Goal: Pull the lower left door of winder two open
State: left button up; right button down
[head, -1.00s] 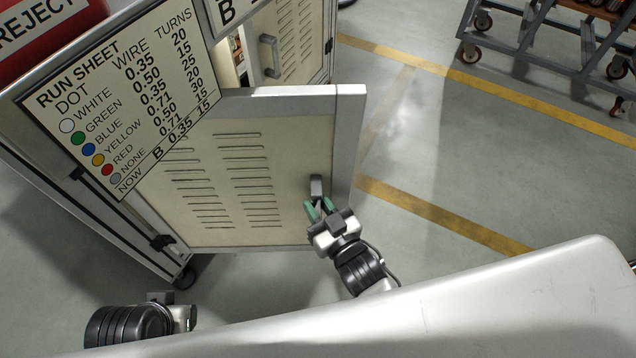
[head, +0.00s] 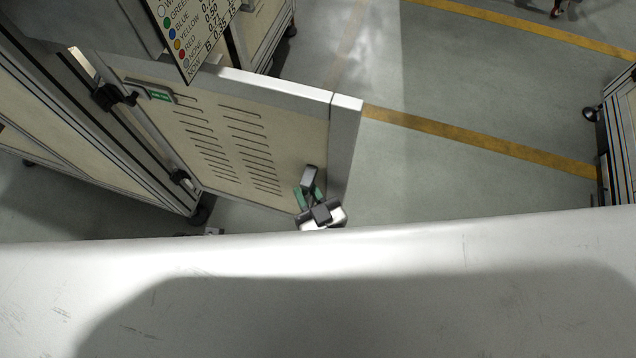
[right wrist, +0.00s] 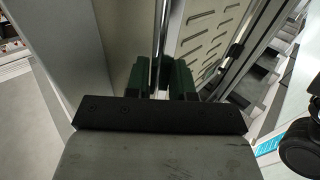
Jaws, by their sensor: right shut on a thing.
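The louvred cream door (head: 283,130) with a grey metal frame stands swung out from its cabinet, with hinges on its left side. My right gripper (head: 309,193) is shut on this handle. In the right wrist view, the shiny handle bar (right wrist: 161,40) runs between the green fingers of my right gripper (right wrist: 161,78), beside the louvred door (right wrist: 208,38). A small grey part (head: 213,231), apparently of my left gripper, barely shows above my body's edge; its fingers are hidden.
The run sheet (head: 195,35) hangs at the top left above the door. A caster (head: 203,210) is under the cabinet. Open floor with yellow lines (head: 480,140) lies to the right of the door. Another frame on wheels (head: 618,130) stands at the right edge.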

pick_arm(q)
jog(key=shift+f, duration=0.2)
pick_arm(e)
jog(key=shift+s+a+r, duration=0.1)
jog(key=shift+s+a, duration=0.1)
jog(key=shift+a, duration=0.05)
jog(key=c, duration=1)
grip_release()
jog(key=shift+s+d, duration=0.15)
jog(key=shift+s, duration=0.15)
pick_arm(q)
jog(key=f, duration=0.2)
jog(key=s+f+p, duration=0.1)
jog(key=f, duration=0.1)
jog(key=shift+f, duration=0.1)
pick_arm(e)
jog(key=v, duration=1)
